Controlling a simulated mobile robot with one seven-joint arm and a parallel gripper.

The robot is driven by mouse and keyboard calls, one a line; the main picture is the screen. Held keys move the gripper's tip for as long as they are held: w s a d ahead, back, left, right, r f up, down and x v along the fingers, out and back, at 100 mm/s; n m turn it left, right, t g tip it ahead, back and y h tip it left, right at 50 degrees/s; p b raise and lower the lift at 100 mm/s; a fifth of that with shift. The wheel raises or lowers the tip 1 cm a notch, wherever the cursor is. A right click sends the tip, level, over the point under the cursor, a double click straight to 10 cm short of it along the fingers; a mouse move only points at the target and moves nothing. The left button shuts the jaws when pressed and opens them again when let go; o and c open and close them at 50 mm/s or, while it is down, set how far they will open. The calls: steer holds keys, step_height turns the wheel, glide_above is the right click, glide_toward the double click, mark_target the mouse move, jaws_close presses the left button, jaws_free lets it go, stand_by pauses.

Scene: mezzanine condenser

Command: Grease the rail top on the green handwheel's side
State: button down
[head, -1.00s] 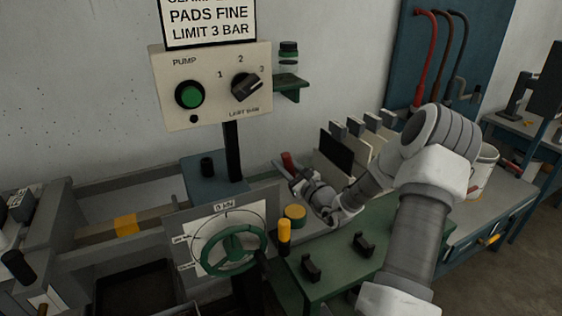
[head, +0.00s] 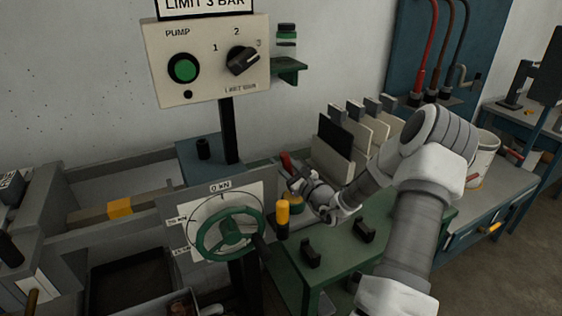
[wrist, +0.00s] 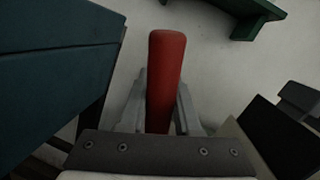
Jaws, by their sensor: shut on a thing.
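The green handwheel (head: 230,234) stands in front of a white dial plate at the lower middle of the head view. Grey rails run left from there, one a bar with a yellow band (head: 119,208); I cannot tell which rail top is meant, nor see grease on it. My gripper (head: 289,170) is shut on a red handle (head: 286,160), above the green table and right of the dial. The wrist view shows the red handle (wrist: 166,75) upright between both fingers (wrist: 158,108). Its lower end is hidden. A yellow-topped tin (head: 297,200) is partly hidden below my gripper.
A yellow-topped post (head: 283,212) stands right of the handwheel. Black brackets (head: 312,252) sit on the green table (head: 335,262). A pump panel (head: 205,62) on a black post rises behind. Upright plates (head: 335,140) stand behind my arm. A dark tray (head: 130,283) lies lower left.

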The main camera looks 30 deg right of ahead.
steer(key=shift+f+b, duration=0.5)
steer(key=shift+f, duration=0.25)
stand_by(1.2)
steer(key=shift+r, duration=0.15)
step_height(320, 180, up, 7)
steer(key=p, duration=0.5)
stand_by(0.9)
